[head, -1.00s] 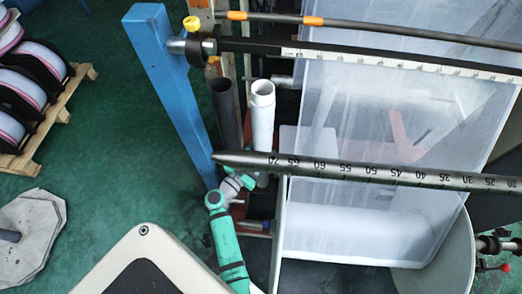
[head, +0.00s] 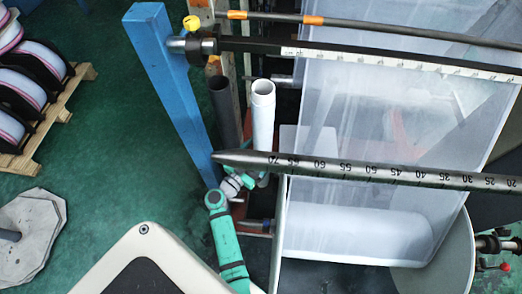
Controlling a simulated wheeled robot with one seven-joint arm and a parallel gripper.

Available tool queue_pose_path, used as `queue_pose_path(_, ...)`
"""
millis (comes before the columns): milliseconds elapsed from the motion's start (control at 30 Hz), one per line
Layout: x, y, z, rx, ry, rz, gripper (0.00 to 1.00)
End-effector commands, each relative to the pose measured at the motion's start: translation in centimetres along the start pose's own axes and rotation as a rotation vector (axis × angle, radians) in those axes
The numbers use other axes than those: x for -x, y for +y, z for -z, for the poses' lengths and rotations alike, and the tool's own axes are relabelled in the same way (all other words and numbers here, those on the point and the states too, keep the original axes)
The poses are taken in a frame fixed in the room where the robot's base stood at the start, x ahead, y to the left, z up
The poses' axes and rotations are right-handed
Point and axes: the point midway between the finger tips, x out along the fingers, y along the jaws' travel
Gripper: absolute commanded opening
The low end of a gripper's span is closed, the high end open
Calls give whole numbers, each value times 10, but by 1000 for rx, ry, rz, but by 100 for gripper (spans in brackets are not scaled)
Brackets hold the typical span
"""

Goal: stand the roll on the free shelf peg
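A white tube-like roll (head: 263,110) stands upright behind the long graduated bar, beside a dark grey tube (head: 224,105). My green arm reaches up from the bottom, and its wrist end (head: 238,184) is close to the white roll's lower end. My gripper's fingers cannot be made out there, so I cannot tell whether they touch the roll. A short metal peg (head: 256,225) lies level below the wrist. Another short bar (head: 282,78) shows right of the white roll's top. I cannot tell which is the free shelf peg.
A blue post (head: 172,90) stands left of the tubes. Graduated bars (head: 370,174) cross the view, with a clear film sheet (head: 400,110) hanging at the right. A pallet of reels (head: 30,95) is at the far left. Green floor between is clear.

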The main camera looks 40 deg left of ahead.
Motion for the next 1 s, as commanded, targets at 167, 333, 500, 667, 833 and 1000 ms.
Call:
queue_pose_path(167,0,0,0,0,0,0,86)
queue_pose_path(333,6,0,0,0,0,1,86)
queue_pose_path(500,12,0,0,0,0,0,86)
queue_pose_path(667,18,0,0,0,0,0,86)
queue_pose_path(833,25,0,0,-1,0,1,86)
queue_pose_path(1000,31,0,0,0,0,1,86)
